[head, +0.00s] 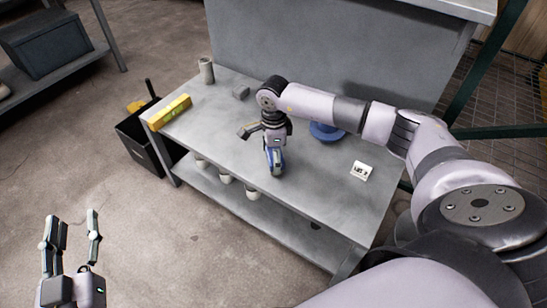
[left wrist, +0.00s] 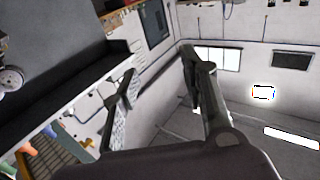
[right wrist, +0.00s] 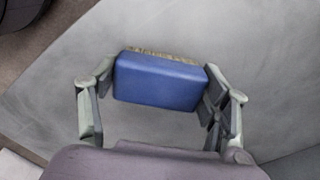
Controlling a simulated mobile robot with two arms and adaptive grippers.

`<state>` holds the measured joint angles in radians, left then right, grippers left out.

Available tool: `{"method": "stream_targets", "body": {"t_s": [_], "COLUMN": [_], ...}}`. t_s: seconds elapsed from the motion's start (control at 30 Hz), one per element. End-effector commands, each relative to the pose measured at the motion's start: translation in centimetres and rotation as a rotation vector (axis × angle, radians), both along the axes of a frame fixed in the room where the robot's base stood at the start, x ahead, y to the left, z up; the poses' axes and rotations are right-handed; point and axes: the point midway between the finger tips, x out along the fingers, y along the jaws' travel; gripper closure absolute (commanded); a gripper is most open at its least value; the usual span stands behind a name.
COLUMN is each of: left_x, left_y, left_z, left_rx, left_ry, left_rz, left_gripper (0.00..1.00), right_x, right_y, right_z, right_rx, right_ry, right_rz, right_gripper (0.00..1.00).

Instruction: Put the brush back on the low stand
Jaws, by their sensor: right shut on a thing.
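My right gripper (head: 275,166) is shut on the brush, low over the grey bench top (head: 305,185). The brush (right wrist: 158,82) shows in the right wrist view as a blue block with tan bristles along its far edge, between the two fingers. In the head view the gripper hides most of it. I cannot tell whether it touches the bench. A round blue thing (head: 326,132) sits behind my right forearm, partly hidden; I cannot tell if it is the low stand. My left gripper (head: 72,225) is open and empty, away from the bench at lower left.
A yellow level (head: 169,112), a beige cup (head: 206,70) and a grey block (head: 241,92) are at the bench's left. A white card (head: 362,171) lies at right. Several cups (head: 226,178) stand on the lower shelf. A black bin (head: 140,140) stands beside the bench.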

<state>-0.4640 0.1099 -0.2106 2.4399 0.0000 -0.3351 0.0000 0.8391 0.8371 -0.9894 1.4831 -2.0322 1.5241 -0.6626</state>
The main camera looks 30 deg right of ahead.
Motion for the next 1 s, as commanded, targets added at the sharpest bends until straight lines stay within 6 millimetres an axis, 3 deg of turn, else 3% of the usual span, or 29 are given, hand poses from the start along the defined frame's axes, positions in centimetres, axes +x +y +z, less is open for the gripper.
{"method": "stream_targets", "body": {"t_s": [0.53, 0.57, 0.83, 1.0], "left_x": [-0.03, -0.03, -0.02, -0.02], "left_y": [-0.13, -0.13, -0.13, -0.13], "left_z": [1.02, 1.12, 1.09, 1.07], "left_rx": [-0.014, -0.015, -0.014, -0.014], "left_ry": [-0.055, -0.058, -0.055, -0.055], "left_rz": [-0.003, -0.003, -0.003, -0.003], "left_gripper": [0.60, 0.60, 0.60, 0.60], "right_x": [0.05, 0.04, 0.04, 0.04], "right_y": [-0.01, -0.01, -0.01, -0.01], "right_z": [-0.49, -0.45, -0.44, -0.43], "right_rx": [0.000, 0.000, 0.000, 0.000], "right_ry": [-0.002, -0.001, -0.001, -0.001], "right_rz": [0.000, 0.000, 0.000, 0.000], "right_gripper": [0.60, 0.28, 0.10, 0.10]}}
